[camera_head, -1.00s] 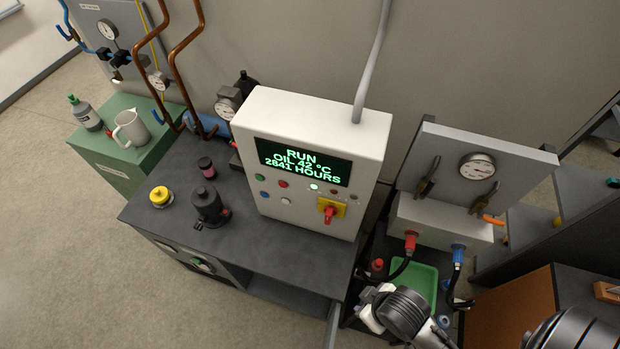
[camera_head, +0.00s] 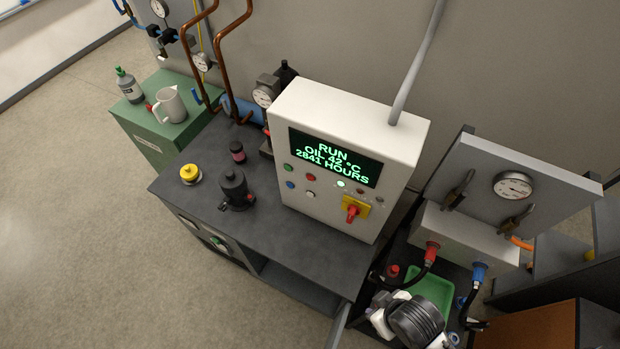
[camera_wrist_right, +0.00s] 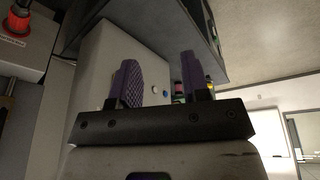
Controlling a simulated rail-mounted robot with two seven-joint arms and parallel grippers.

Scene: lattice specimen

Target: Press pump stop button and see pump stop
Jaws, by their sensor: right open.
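The white control cabinet (camera_head: 352,130) stands on the dark bench. Its lit display reads RUN, OIL 42 °C, 2841 HOURS. Below the display are a green button (camera_head: 289,167), a red button (camera_head: 310,176), a blue button (camera_head: 290,184) and a white button (camera_head: 311,194). A green lamp (camera_head: 341,183) glows beside them. A red rotary switch (camera_head: 353,212) sits on a yellow plate. My right gripper (camera_wrist_right: 160,82) is open and empty in the wrist view, its fingers apart in front of a pale box. My left gripper is out of view.
A black fitting (camera_head: 235,188) and a yellow-topped item (camera_head: 190,174) stand on the bench left of the cabinet. A gauge panel (camera_head: 510,185), red and blue hose couplings and a green tray (camera_head: 432,289) are at right, near my arm.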

